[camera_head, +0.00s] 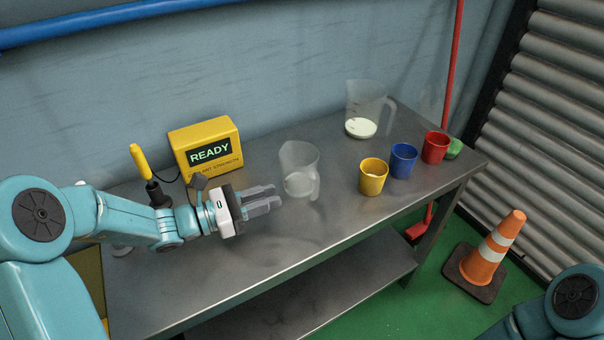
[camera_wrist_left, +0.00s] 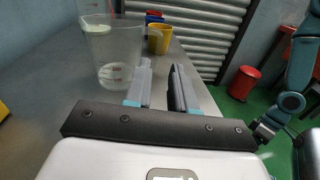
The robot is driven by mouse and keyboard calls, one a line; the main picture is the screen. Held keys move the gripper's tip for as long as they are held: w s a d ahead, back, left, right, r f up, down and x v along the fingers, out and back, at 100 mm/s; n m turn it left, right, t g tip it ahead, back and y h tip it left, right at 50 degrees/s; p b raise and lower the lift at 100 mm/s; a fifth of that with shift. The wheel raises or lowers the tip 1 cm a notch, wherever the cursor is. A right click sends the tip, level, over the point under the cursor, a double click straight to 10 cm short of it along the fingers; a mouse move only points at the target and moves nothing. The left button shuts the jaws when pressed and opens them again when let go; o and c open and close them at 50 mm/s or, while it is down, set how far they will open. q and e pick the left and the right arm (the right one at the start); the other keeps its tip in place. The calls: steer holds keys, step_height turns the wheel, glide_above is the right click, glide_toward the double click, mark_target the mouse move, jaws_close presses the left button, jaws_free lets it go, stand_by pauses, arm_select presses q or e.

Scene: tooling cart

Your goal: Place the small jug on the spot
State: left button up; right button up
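The small jug (camera_head: 299,168), clear with a handle on its right, stands upright on the metal bench; it also shows in the left wrist view (camera_wrist_left: 113,60). My left gripper (camera_head: 269,197) is open and empty, its two grey fingers pointing at the jug from the left, just short of it. The fingers (camera_wrist_left: 162,85) show a gap in the left wrist view.
A larger clear jug (camera_head: 366,103) with white contents stands behind right. Yellow (camera_head: 373,178), blue (camera_head: 403,161) and red (camera_head: 435,148) cups line the right end. A yellow READY box (camera_head: 206,146) stands at the back left. The front middle of the bench is clear.

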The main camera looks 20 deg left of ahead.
mark_target(315, 181)
arm_select(q)
steer(key=x, duration=0.5)
steer(key=shift+w+d+f, duration=0.15)
steer(key=shift+d, duration=0.05)
steer(key=shift+w+d, duration=0.25)
steer(key=shift+d, duration=0.15)
steer(key=x, duration=0.5)
steer(key=shift+w+f, duration=0.1)
jaws_close()
